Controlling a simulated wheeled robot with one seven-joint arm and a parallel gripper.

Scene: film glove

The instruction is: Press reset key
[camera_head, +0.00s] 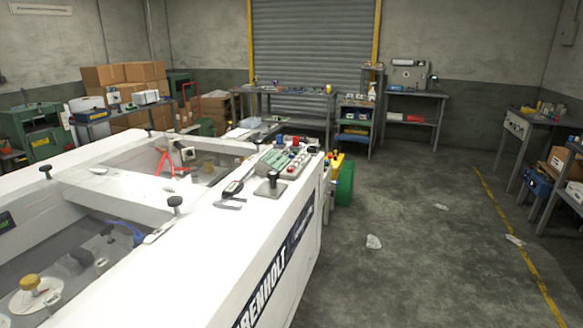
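A control panel (280,160) with several red, blue and white buttons and knobs sits on the far right end of the white machine (235,255). The keys are too small to tell which one is the reset key. A black joystick-like lever on a metal plate (268,188) stands just in front of the panel. A dark handheld device (232,190) lies beside it on the white top. My gripper is not in view.
Open floor (410,240) lies right of the machine, with scraps of litter (373,241) and a yellow line. Workbenches (285,92) stand along the back wall, and another bench (530,125) stands at the right.

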